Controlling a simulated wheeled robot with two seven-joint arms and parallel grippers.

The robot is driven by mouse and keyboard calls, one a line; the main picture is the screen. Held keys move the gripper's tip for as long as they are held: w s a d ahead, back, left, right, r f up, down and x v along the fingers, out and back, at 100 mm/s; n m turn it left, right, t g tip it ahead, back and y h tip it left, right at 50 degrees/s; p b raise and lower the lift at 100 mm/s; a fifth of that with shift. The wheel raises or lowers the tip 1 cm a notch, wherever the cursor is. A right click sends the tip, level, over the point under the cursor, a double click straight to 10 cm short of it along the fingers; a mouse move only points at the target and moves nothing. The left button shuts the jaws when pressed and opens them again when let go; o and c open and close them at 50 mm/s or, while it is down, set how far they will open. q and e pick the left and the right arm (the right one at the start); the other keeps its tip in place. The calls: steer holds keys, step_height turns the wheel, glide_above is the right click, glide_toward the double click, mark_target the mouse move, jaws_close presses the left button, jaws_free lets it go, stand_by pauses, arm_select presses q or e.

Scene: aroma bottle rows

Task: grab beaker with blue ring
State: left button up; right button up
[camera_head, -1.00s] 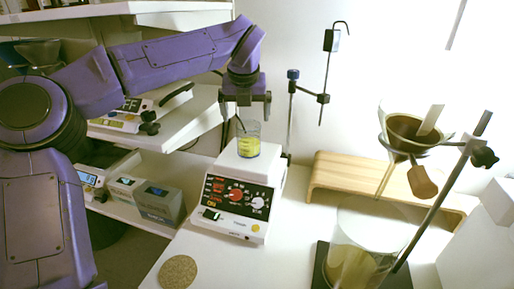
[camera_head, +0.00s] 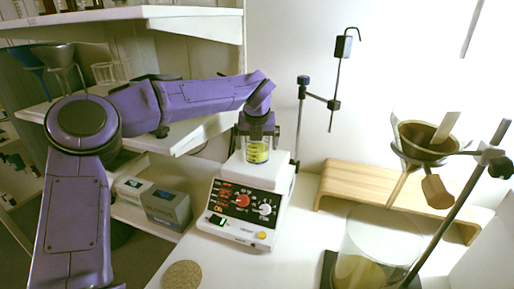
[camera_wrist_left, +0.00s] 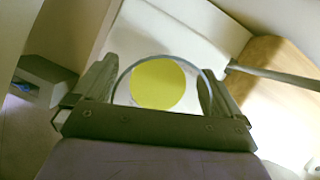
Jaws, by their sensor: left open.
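A small clear beaker with yellow contents (camera_head: 257,154) stands upright on the white hotplate stirrer (camera_head: 244,205). Its upper part is partly hidden by my left gripper (camera_head: 257,140), and no blue ring can be made out clearly. The left gripper reaches down over the beaker with its fingers apart, one on each side. In the left wrist view, the round beaker (camera_wrist_left: 158,84) lies between the two open fingers. I cannot tell whether either finger touches it. My right gripper is not in view.
A large glass vessel (camera_head: 372,252) and a stand with a funnel (camera_head: 424,142) are at the right. A wooden riser (camera_head: 345,184) is behind them. A thin metal stand (camera_head: 301,115) rises behind the hotplate. Shelves are at the left; a cork disc (camera_head: 183,274) lies in front.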

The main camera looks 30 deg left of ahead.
arm_select(q)
steer(key=c, duration=1.2)
steer(key=shift+r, duration=0.1)
